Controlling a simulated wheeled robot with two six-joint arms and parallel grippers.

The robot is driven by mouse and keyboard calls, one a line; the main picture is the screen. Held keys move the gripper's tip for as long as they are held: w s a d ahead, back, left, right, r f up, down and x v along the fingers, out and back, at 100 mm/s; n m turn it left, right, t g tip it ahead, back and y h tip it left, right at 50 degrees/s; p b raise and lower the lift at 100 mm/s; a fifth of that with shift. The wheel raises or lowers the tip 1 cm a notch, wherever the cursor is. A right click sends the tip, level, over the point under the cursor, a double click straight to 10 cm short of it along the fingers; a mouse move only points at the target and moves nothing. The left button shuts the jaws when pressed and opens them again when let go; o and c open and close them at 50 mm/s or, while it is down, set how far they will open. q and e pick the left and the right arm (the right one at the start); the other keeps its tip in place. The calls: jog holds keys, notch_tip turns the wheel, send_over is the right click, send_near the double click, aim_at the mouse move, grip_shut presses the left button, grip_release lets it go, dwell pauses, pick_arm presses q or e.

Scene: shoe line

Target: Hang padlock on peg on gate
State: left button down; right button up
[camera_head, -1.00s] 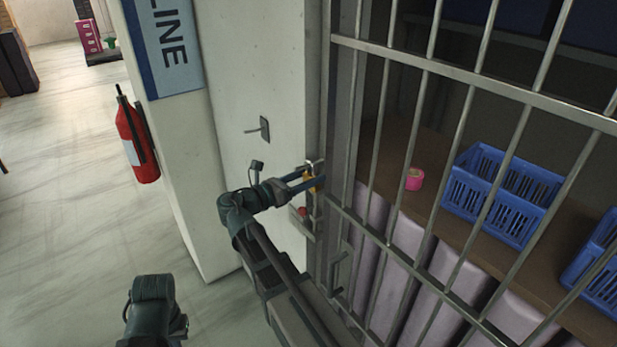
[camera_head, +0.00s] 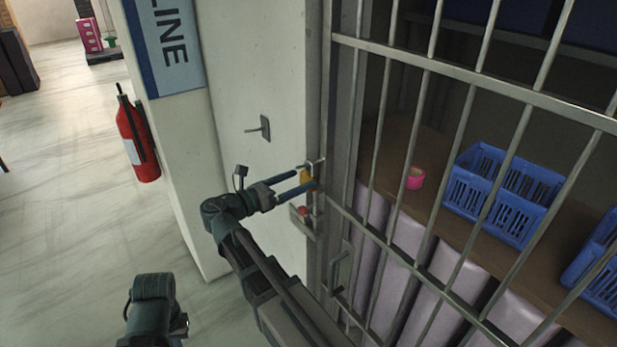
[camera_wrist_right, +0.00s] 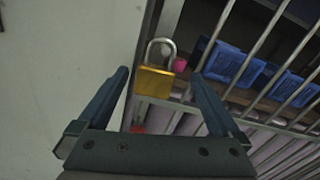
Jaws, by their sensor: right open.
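The brass padlock (camera_head: 307,176) with its silver shackle is at the gate's left edge, by the small metal peg (camera_head: 318,161). It appears to hang from the peg by its shackle. In the right wrist view the padlock (camera_wrist_right: 154,82) is upright, between and beyond the fingertips, with a gap on both sides; the peg is hard to make out there. My right gripper (camera_head: 305,180) is open, with its blue fingers pointing at the padlock. The barred gate (camera_head: 470,77) is to the right. Of my left arm, only a dark part shows at the bottom; its fingers are out of view.
A wall hook (camera_head: 264,128) is on the white pillar left of the gate. A red knob (camera_head: 303,211) and a gate handle (camera_head: 340,268) are below the padlock. Behind the bars are blue crates (camera_head: 505,195) and a pink roll (camera_head: 415,178). A fire extinguisher (camera_head: 136,140) is at the left.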

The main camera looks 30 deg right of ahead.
jog(key=s+a, duration=0.1)
jog(key=a, duration=0.8)
jog(key=shift+s+a, duration=0.15)
jog(key=shift+a, duration=0.2)
jog(key=s+f+m+g+y, duration=0.1)
jog(key=s+f+m+y, duration=0.2)
jog(key=f+m+y, duration=0.45)
jog(key=s+f+m+y, duration=0.3)
jog(key=f+m+y, duration=0.15)
jog(key=f, duration=0.55)
jog(key=s+a+f+m+y+b, duration=0.2)
jog(key=s+a+f, duration=0.2)
jog(key=a, duration=0.5)
jog(key=s+a+f+m+y+b, duration=0.2)
jog(key=s+a+f+m, duration=0.1)
jog(key=a, duration=0.6)
jog(key=shift+s+a+f+m+g+y+b, duration=0.3)
jog(key=shift+s+a+f+g+y, duration=0.1)
jog(key=shift+s+f, duration=0.45)
jog(key=shift+w+f, duration=0.1)
